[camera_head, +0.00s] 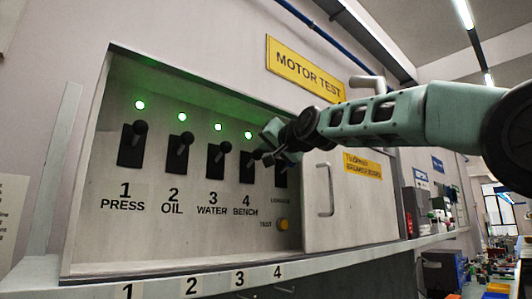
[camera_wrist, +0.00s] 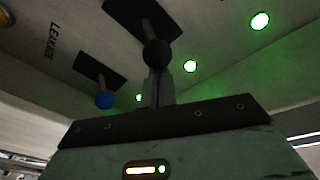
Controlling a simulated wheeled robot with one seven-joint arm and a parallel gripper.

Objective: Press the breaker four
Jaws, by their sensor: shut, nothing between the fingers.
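Breaker four (camera_head: 246,172) is a black lever with a round knob on a dark plate, above the label "4 BENCH" on the grey panel. Its green light (camera_head: 247,135) is lit. My gripper (camera_head: 268,157) is shut and empty, right at the knob of this lever. In the wrist view a black knob (camera_wrist: 157,52) sits just beyond the tips of my shut fingers (camera_wrist: 158,85); I cannot tell whether they touch. Part of the lever and plate is hidden behind my gripper in the head view.
Breakers one (camera_head: 132,145), two (camera_head: 181,155) and three (camera_head: 216,162) stand to the left, with green lights lit. A blue-knobbed lever (camera_wrist: 104,100) by the leakage label is close beside my fingers. A yellow test button (camera_head: 283,225) and a cabinet door with handle (camera_head: 324,190) are nearby.

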